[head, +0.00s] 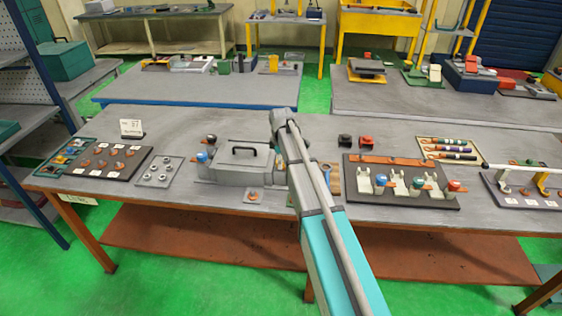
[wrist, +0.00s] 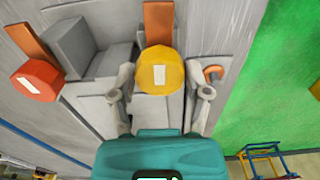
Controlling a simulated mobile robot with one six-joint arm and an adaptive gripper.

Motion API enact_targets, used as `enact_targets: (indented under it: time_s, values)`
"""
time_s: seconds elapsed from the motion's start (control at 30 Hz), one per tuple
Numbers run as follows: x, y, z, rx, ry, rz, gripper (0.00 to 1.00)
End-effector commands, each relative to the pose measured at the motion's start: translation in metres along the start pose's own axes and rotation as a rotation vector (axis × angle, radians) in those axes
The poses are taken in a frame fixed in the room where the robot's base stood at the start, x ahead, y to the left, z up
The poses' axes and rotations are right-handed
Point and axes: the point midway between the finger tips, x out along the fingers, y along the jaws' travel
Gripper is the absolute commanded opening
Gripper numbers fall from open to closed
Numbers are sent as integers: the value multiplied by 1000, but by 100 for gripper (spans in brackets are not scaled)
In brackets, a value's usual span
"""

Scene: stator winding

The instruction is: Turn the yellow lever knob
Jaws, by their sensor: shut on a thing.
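The yellow lever knob (wrist: 158,70) is round with a pale rectangular mark on its face and sits at the end of an orange lever (wrist: 159,22) in the wrist view. My gripper (wrist: 161,95) has one finger on each side of the knob and is shut on it. Grey blocks lie beneath the knob. In the head view my arm (head: 325,230) reaches over the front table; the yellow knob and the fingertips cannot be made out there.
A red-orange knob (wrist: 38,81) on another orange lever is left of my gripper. A small orange part (wrist: 213,74) lies just right of the right finger. The table edge and green floor (wrist: 270,70) are beyond it. A grey box (head: 240,163) stands left of my arm.

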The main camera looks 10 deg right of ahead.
Motion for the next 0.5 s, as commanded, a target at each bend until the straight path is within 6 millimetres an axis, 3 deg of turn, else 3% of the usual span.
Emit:
enact_targets:
  time_s: [0.37, 0.4, 0.5]
  values:
    - [1, -2, -1, -6, 2, -4, 15]
    - [1, -2, -1, -6, 2, -4, 70]
    - [1, -2, -1, -5, 1, -3, 88]
